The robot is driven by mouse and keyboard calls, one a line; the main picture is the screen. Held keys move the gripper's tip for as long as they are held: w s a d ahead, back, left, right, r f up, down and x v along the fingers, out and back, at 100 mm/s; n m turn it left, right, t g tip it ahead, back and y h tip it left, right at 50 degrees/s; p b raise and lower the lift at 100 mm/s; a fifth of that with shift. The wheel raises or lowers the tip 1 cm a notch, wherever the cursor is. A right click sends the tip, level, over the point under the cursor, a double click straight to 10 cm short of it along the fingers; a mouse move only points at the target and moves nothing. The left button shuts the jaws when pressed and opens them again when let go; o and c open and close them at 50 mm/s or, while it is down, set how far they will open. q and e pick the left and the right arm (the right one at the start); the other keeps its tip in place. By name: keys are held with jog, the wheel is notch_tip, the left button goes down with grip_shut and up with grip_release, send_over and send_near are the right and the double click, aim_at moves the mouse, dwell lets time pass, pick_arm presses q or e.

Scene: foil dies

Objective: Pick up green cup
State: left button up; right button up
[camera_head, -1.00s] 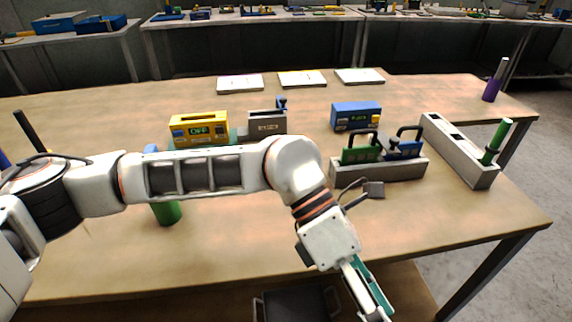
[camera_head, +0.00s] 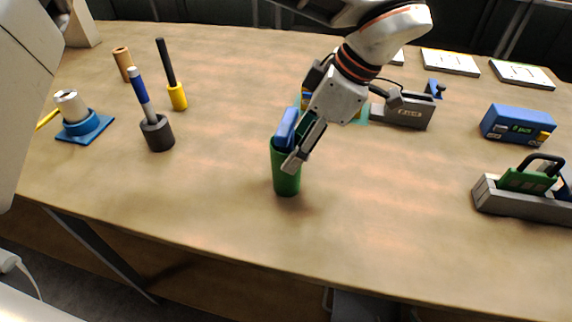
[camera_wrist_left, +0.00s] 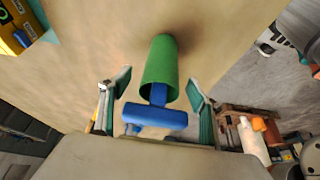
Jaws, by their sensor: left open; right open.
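The green cup (camera_head: 287,182) stands upright on the table near its front edge, with a blue T-shaped thing (camera_head: 286,128) sticking out of its mouth. My left gripper (camera_head: 298,152) points down at the cup's rim, coming from the upper right in the head view. In the left wrist view the open fingers (camera_wrist_left: 159,90) stand on either side of the cup's mouth and the blue thing (camera_wrist_left: 155,116), with a gap visible on both sides. The cup's body (camera_wrist_left: 162,60) reaches beyond the fingertips there. My right gripper is not seen.
Left of the cup stand a dark round holder (camera_head: 158,136) with a blue-handled tool, a yellow holder (camera_head: 178,97) and a blue stand (camera_head: 84,130). A grey holder (camera_head: 405,112) and a blue device (camera_head: 517,124) are to the right. The table around the cup is clear.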

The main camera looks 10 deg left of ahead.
pick_arm(q)
jog(key=x, duration=0.6)
jog(key=shift+s+b, duration=0.1)
jog(key=shift+b, duration=0.3)
jog(key=shift+r, duration=0.15)
jog(key=c, duration=1.3)
